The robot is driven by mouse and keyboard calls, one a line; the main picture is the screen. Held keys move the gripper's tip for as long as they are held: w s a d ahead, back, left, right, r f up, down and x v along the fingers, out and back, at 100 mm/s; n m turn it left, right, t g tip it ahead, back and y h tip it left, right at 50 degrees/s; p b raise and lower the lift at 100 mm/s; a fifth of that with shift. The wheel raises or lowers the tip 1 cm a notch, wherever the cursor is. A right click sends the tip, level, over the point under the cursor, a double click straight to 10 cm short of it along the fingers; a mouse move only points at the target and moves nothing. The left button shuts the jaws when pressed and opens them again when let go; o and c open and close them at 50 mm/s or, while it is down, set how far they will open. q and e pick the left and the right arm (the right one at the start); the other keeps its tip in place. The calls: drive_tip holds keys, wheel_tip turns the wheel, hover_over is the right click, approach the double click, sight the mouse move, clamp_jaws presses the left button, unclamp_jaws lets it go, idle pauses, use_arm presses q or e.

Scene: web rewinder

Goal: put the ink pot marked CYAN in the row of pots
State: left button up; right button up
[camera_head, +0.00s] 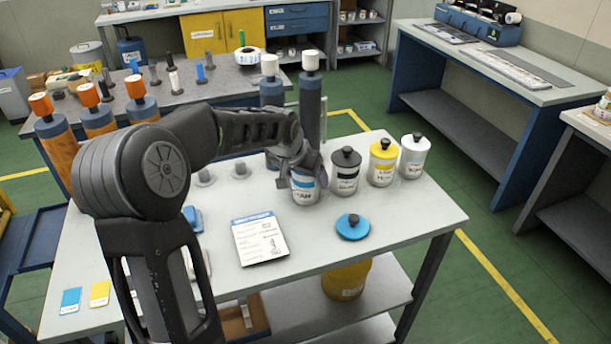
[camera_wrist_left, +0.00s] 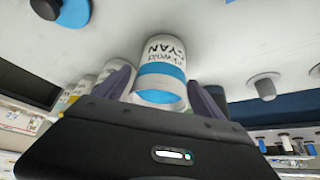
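The CYAN ink pot (camera_head: 305,188), white with a blue band, is at the left end of the row on the table. It also shows in the left wrist view (camera_wrist_left: 162,68), between the fingers. My left gripper (camera_head: 295,172) reaches over it from the left, its fingers (camera_wrist_left: 160,90) against both sides of the pot. Whether the pot's base touches the table is unclear. To its right stand a black-banded pot (camera_head: 345,172), a yellow pot (camera_head: 382,163) and a white pot (camera_head: 413,157), all with black-knobbed lids. A blue lid (camera_head: 352,227) lies in front. My right gripper is not in view.
An instruction card (camera_head: 259,238) lies on the table (camera_head: 420,215) left of the blue lid. Two tall dark rollers with white tops (camera_head: 310,105) stand behind the pots. Grey pegs (camera_head: 240,170) are behind left. The table's right front area is clear.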

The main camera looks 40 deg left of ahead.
use_arm(q)
drive_tip(key=shift+o, duration=0.2)
drive_tip(key=shift+r, duration=0.1)
drive_tip(key=shift+r, duration=0.15)
drive_tip(key=v, duration=1.1)
drive_tip(key=shift+s+r, duration=0.2)
drive_tip(key=shift+r, duration=0.15)
